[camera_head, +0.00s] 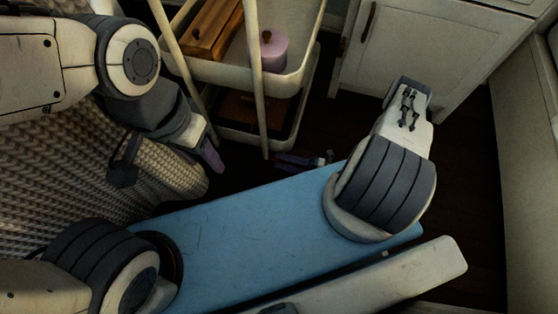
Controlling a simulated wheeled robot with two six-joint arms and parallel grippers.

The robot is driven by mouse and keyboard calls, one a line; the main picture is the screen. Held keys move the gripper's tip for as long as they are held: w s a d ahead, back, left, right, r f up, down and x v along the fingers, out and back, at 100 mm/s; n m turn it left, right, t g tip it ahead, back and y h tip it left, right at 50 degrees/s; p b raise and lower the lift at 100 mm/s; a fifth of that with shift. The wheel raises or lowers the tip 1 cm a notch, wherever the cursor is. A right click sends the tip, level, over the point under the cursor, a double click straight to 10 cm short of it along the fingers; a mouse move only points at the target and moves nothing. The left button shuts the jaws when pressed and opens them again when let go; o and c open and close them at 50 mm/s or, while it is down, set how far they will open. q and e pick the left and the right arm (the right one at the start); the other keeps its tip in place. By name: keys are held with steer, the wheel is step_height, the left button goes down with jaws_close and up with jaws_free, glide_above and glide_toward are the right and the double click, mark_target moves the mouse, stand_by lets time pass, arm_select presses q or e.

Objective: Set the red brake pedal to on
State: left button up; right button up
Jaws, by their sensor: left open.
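I cannot make out a red brake pedal with certainty. A small dark purplish object with a dim reddish part (303,160) sits low near the floor, beyond the blue panel and beside the cart. It is too small and dark to tell what it is or how it is set. My left gripper (165,168) is at the left, against the woven basket in the picture, with its two fingers spread apart and nothing seen between them. It is apart from the small object, to its left. My right arm's fingertips do not show.
A cream cart (285,84) holds a wooden box (213,27) and a pink jar (273,52). A woven basket (60,165) fills the left. A scuffed blue panel (250,235) crosses the middle. A white cabinet (430,45) stands behind. Dark floor shows at the right.

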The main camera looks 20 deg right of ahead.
steer(key=shift+x, duration=0.9)
jaws_close()
steer(key=shift+s+f, duration=0.1)
steer(key=shift+f, duration=0.05)
step_height(320, 180, down, 2)
steer(key=n, duration=0.4)
steer(key=shift+s+b, duration=0.1)
steer(key=shift+b, duration=0.25)
steer(key=shift+w+f+n, duration=0.1)
steer(key=shift+f+n, duration=0.45)
steer(key=shift+n, duration=0.6)
steer(key=shift+w+f+n, duration=0.1)
steer(key=shift+f+n, duration=0.45)
steer(key=shift+n, duration=0.6)
steer(key=shift+d, duration=0.1)
jaws_free()
